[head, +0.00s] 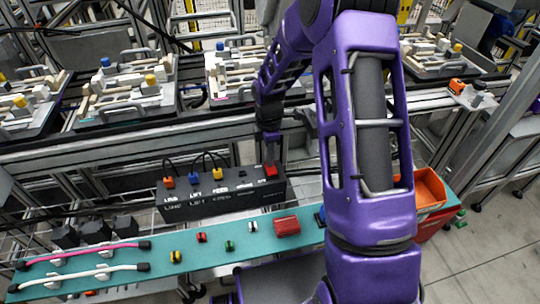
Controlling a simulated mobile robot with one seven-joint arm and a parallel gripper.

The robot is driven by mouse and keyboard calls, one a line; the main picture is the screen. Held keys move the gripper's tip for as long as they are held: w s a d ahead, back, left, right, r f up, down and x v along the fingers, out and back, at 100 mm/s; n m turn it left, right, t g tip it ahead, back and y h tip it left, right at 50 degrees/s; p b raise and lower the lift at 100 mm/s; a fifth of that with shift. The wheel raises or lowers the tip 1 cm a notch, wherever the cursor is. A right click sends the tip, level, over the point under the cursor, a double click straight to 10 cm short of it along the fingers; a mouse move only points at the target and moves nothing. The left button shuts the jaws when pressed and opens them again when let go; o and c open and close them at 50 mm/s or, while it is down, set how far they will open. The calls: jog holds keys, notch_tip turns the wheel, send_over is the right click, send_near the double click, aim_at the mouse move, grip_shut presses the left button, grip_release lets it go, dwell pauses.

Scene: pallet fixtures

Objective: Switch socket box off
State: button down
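The socket box (222,203) is a long black box with white lettering, on the far side of the teal shelf. Orange, blue and yellow plugs with black cables stand in its top toward the left. A red switch (271,171) sits at its right end. My gripper (269,158) points down just above the red switch, at or very near it. I cannot tell whether it touches the switch. Its fingers are small and dark here, so their opening is unclear. The switch's position, on or off, cannot be read.
The teal shelf (200,258) holds pink and white cables, small coloured connectors and a red block (286,225). An orange bin (428,188) stands at the right. Behind the box, a metal rail (100,158) carries several fixture pallets (125,95).

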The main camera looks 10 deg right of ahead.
jog(key=shift+s, duration=0.2)
jog(key=shift+s+r, duration=0.2)
jog(key=shift+s, duration=0.5)
jog(key=shift+w+r+p, duration=0.1)
jog(key=shift+r+p, duration=0.3)
jog(key=shift+p, duration=0.2)
notch_tip(320, 180, up, 13)
jog(key=w+p, duration=0.2)
jog(key=p, duration=0.1)
jog(key=shift+w, duration=0.25)
jog(key=shift+s+f, duration=0.1)
